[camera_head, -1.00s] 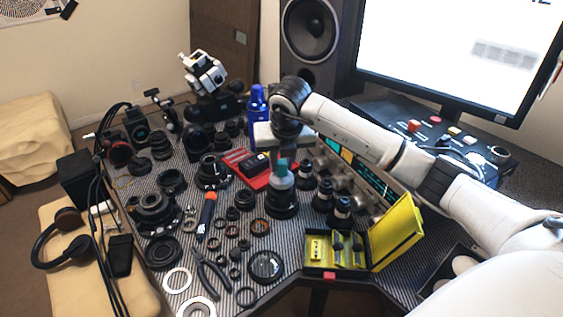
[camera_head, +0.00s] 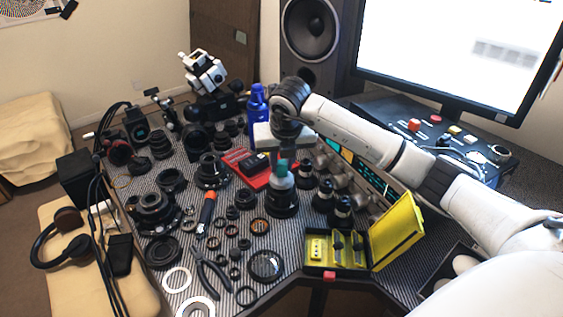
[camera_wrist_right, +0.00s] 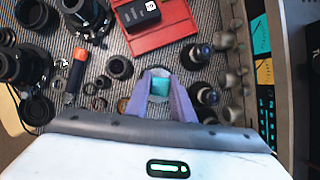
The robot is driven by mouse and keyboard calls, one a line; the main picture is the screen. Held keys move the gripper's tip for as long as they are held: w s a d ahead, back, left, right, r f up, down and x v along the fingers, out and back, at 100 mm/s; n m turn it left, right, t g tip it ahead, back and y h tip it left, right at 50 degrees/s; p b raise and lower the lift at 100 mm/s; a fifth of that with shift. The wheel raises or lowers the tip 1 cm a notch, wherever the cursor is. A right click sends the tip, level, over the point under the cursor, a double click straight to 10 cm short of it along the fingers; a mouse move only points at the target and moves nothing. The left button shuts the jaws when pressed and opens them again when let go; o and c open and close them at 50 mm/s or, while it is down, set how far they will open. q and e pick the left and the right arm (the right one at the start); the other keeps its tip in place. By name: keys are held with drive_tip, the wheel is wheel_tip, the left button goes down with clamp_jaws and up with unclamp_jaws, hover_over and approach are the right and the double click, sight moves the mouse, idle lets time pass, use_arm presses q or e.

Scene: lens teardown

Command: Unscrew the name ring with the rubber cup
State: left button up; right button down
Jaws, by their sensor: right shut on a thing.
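My right gripper (camera_head: 281,162) points down and is shut on the teal top of the rubber cup (camera_head: 281,182). In the right wrist view, the teal part (camera_wrist_right: 160,88) sits between the fingertips. The cup stands upright over the front of a black lens (camera_head: 283,207) on the striped mat. It looks seated on the lens, but the exact contact is too small to tell. The name ring cannot be made out; the cup covers the lens front. My left gripper is not in view.
A red tray (camera_head: 247,176) lies behind the lens. Black lens parts (camera_head: 322,205) stand close on its right. An open yellow case (camera_head: 345,262) is in front right. Pliers (camera_head: 212,275), an orange-handled tool (camera_head: 208,208) and several rings crowd the left.

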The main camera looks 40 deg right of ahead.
drive_tip(key=shift+s+f, duration=0.1)
drive_tip(key=shift+f, duration=0.2)
